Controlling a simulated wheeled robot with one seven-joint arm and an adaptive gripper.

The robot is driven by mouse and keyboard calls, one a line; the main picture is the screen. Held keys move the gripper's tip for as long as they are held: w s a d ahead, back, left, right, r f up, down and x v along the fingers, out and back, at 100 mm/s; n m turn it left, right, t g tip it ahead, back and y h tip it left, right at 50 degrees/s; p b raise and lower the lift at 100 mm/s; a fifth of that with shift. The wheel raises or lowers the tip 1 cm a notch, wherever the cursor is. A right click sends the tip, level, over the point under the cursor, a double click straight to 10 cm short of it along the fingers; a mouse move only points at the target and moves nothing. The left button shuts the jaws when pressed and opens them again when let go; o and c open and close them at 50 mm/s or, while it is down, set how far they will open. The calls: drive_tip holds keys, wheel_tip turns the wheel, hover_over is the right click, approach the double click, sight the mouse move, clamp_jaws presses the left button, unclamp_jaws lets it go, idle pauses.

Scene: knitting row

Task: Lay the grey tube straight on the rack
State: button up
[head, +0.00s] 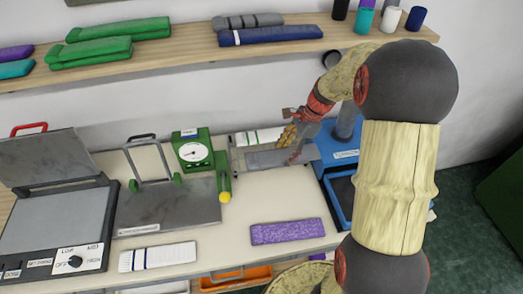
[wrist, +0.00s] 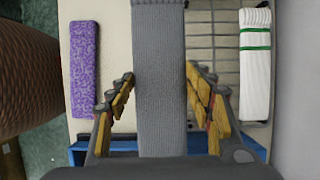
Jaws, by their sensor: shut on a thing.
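The grey ribbed tube (wrist: 159,70) runs lengthwise down the middle of the wrist view. My gripper (wrist: 160,82) is shut on it, with one finger along each side. In the head view my gripper (head: 293,148) holds the grey tube (head: 268,159) over the front part of the wire rack (head: 234,163). The rack's bars (wrist: 212,55) show to the right of the tube in the wrist view. The tube lies roughly in line with the rack's length. I cannot tell whether its underside touches the bars; the rack below it is hidden.
A white tube with green stripes (wrist: 255,65) lies along the rack's back side. A purple tube (head: 287,231) and a white striped one (head: 157,256) lie on the table. A blue-framed machine (head: 340,157) stands right of the rack, a green dial gauge (head: 192,151) left.

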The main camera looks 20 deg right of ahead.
drive_tip(key=w+f, duration=0.2)
drive_tip(key=w, duration=0.1)
drive_tip(key=w+a+f+b, duration=0.1)
drive_tip(key=w+f, duration=0.2)
drive_tip(key=w, duration=0.1)
drive_tip(key=w+f+b, duration=0.1)
drive_tip(key=w+f, duration=0.2)
drive_tip(key=w, duration=0.1)
drive_tip(key=shift+w+a+f, duration=0.25)
drive_tip(key=shift+a, duration=0.05)
drive_tip(key=shift+w+f, duration=0.15)
drive_tip(key=shift+f, duration=0.05)
drive_tip(key=shift+w+f+b, duration=0.15)
drive_tip(key=shift+f+b, duration=0.25)
drive_tip(key=shift+f, duration=0.5)
drive_tip(key=shift+w+f+b, duration=0.1)
drive_tip(key=shift+f+b, duration=0.3)
drive_tip(key=shift+f, duration=0.45)
drive_tip(key=shift+f, duration=0.15)
drive_tip(key=o, duration=0.9)
drive_tip(key=shift+o, duration=0.2)
